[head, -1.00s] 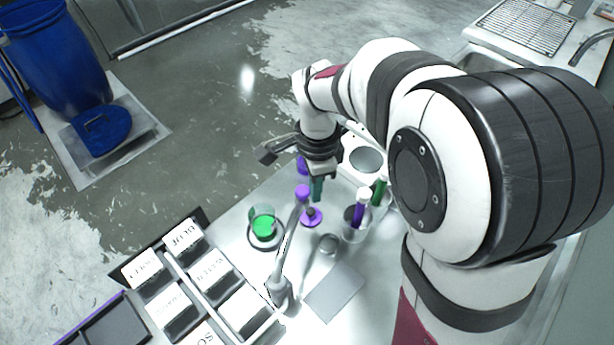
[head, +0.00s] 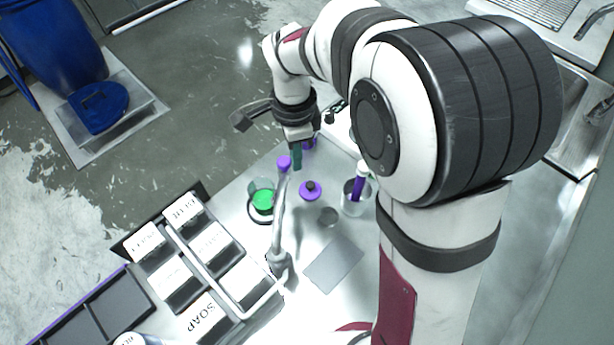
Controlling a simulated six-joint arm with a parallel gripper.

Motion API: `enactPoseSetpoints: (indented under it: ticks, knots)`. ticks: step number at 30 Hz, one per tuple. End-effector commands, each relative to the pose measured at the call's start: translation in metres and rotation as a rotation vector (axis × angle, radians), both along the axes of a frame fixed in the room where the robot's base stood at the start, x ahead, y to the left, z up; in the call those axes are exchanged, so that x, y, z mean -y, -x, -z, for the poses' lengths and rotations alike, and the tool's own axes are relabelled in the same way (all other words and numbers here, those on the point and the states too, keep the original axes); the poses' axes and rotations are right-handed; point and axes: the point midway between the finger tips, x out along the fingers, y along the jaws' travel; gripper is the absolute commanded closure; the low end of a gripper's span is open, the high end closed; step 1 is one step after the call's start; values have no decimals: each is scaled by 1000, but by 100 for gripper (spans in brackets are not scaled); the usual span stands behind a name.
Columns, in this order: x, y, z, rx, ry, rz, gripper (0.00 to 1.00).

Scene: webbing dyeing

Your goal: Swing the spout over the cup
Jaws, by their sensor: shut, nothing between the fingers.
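The spout (head: 279,220) is a thin grey pipe rising from a base on the table. Its purple tip (head: 284,163) is up and to the right of the cup in the head view. The cup (head: 263,201) is clear, holds green liquid and stands on a dark round base left of the pipe. My gripper (head: 297,158) is shut and empty, its teal fingers pointing down just right of the purple tip. I cannot tell whether they touch it.
A labelled box rack (head: 165,247) fills the left. A flat grey plate (head: 333,264) lies right of the spout's base.

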Motion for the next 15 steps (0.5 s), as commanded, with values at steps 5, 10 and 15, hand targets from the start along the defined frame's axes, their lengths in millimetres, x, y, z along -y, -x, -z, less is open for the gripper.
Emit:
enactPoseSetpoints:
  ticks: [5,10,15]
  knots:
    - [-1,0,0,0,0,0,100]
    - [-2,-1,0,0,0,-1,100]
    - [-9,-2,0,0,0,-3,100]
